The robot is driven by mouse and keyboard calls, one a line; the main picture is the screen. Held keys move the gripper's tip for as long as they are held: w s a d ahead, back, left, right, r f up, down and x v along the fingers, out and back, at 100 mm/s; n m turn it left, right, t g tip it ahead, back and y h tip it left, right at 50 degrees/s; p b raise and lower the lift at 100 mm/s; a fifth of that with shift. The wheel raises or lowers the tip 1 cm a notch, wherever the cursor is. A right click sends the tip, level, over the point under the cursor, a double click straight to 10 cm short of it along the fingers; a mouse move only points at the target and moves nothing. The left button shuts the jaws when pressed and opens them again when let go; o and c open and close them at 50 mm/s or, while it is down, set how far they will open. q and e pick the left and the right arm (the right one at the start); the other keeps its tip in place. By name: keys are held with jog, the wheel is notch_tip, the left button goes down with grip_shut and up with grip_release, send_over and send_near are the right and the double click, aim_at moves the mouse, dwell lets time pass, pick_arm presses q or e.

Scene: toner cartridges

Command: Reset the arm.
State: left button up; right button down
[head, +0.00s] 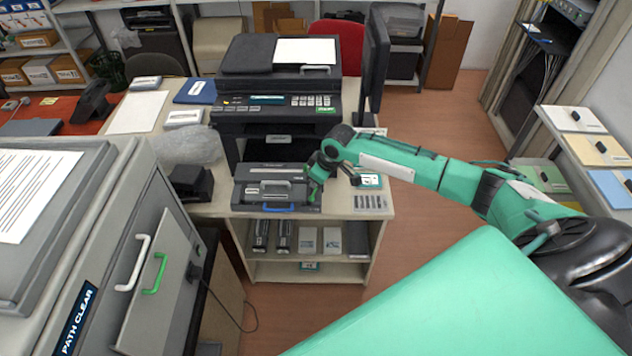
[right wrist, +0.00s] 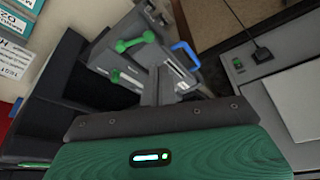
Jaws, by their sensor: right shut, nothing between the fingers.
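A black and grey printer (head: 275,110) stands on the desk across from me. At its lower front is a grey unit (head: 253,190) with a grey handle and a blue handle (head: 278,209). My right arm reaches in from the right, and my right gripper (head: 314,192) is beside the right end of this unit. The right wrist view shows a grey part with green knobs (right wrist: 135,41) and a blue handle (right wrist: 186,53) just beyond the fingers. My right gripper is shut and empty; whether it touches the unit I cannot tell. My left gripper is not in view.
A large grey machine (head: 90,230) with white and green handles fills the left foreground. Dark cartridges and light boxes sit on the shelf (head: 315,270) under the desk. A monitor (head: 375,60) stands right of the printer. Open floor (head: 435,120) lies behind my right arm.

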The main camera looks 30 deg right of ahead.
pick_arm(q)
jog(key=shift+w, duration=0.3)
